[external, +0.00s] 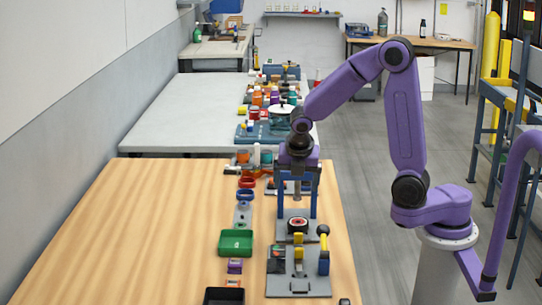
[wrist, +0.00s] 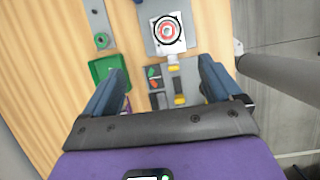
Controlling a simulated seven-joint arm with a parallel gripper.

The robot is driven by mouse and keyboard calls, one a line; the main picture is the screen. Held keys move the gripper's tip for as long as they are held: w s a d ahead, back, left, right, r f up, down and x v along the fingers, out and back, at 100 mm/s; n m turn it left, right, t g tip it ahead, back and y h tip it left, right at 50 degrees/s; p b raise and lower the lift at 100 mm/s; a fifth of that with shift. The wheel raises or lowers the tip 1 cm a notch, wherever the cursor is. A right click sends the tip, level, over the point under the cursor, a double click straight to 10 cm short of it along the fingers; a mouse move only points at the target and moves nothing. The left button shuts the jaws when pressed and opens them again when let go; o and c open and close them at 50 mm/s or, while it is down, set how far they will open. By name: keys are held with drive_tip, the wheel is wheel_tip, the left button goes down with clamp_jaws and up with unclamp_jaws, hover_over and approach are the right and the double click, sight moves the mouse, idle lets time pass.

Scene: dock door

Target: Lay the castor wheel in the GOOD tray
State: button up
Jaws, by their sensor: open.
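A round black-rimmed piece with a red and white centre (external: 298,225), which looks like the castor wheel, sits on a grey plate; it also shows at the top of the wrist view (wrist: 168,28). To its left is an empty green tray (external: 236,243), also in the wrist view (wrist: 103,68); no GOOD label is readable. A black tray (external: 223,297) stands nearer the camera, cut off by the picture edge. My gripper (wrist: 162,72) is open and empty above the table.
Rings and cups (external: 246,183) line the table beyond the green tray. The table's left side (external: 140,240) is bare. A second table behind holds several items.

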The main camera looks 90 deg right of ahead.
approach(298, 219)
drive_tip(key=f, duration=0.2)
drive_tip(key=w+f, duration=0.1)
drive_tip(key=shift+a+f+n, duration=0.25)
drive_tip(key=shift+f+n, duration=0.05)
drive_tip(key=shift+f, duration=0.1)
drive_tip(key=shift+s+d+f, duration=0.2)
drive_tip(key=shift+d+f, duration=0.15)
drive_tip(key=shift+f, duration=0.35)
drive_tip(key=shift+s+d+f, duration=0.2)
drive_tip(key=shift+d+f, duration=0.15)
drive_tip(key=shift+f, duration=0.35)
drive_tip(key=shift+x, duration=1.05)
drive_tip(key=shift+d, duration=0.1)
drive_tip(key=c, duration=1.3)
drive_tip(key=shift+o, duration=0.2)
drive_tip(key=shift+r, duration=0.1)
